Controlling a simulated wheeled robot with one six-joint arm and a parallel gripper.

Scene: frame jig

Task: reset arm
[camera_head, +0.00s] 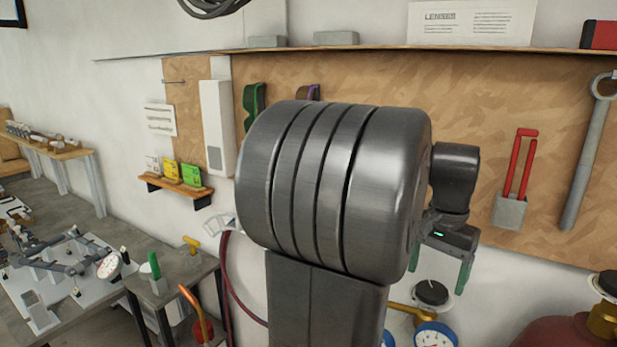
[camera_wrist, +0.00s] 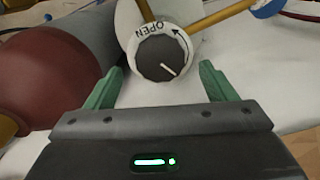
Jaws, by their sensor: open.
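My gripper (camera_wrist: 160,85) is open, with its two green fingers apart and nothing between them in the wrist view. Beyond the fingertips is a dark round knob (camera_wrist: 158,62) with a white pointer line, on a white collar marked OPEN with a curved arrow. In the head view my gripper (camera_head: 440,270) hangs low at the right of my large grey arm joint, fingers pointing down. My arm hides much of the middle of that view. A dark knob (camera_head: 431,292) shows just below the gripper; I cannot tell the gap between them.
A dark red cylinder (camera_wrist: 70,75) lies left of the knob, and brass pipes run beside it. Pressure gauges (camera_head: 435,335) stand below the gripper. A cluttered workbench (camera_head: 95,330) is at left.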

